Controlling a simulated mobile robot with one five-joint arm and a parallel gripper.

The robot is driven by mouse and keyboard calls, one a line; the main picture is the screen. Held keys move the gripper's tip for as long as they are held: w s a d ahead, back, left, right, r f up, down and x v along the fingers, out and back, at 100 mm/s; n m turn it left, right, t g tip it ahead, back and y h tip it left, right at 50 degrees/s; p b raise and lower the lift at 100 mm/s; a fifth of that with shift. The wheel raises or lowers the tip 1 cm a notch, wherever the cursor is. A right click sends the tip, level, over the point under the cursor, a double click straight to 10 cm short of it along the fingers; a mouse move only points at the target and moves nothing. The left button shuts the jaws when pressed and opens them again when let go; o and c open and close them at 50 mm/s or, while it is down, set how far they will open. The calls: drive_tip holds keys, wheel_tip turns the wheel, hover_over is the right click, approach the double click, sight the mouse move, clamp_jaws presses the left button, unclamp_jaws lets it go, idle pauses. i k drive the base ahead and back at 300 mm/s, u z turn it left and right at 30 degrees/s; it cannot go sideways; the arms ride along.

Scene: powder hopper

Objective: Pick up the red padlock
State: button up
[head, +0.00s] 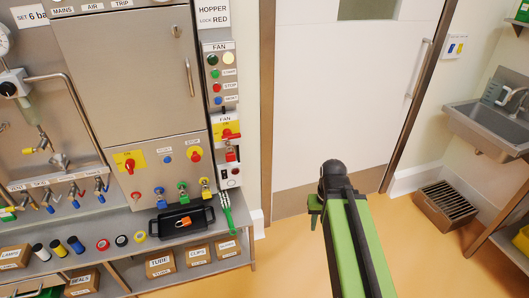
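An orange-red padlock (181,222) lies in a black tray (160,227) on the steel bench, below the cabinet. A small red item (231,155) hangs under the yellow-backed FAN switch; it is too small to tell if it is a padlock. My green and black arm rises from the bottom, right of the bench. A small green part at its far end (314,208) looks like my gripper, in front of the door and well right of the tray. Its fingers are not clear, and I see nothing held in it.
A green-handled tool (226,212) hangs right of the tray. Several coloured rolls (76,244) lie to its left. Labelled boxes (160,263) sit below. The orange floor (280,255) between bench and arm is clear.

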sight(230, 156)
drive_tip(key=z, duration=1.85)
drive_tip(key=k, duration=1.8)
drive_tip(key=u, duration=2.55)
drive_tip(key=i, duration=1.5)
drive_tip(key=u, duration=0.1)
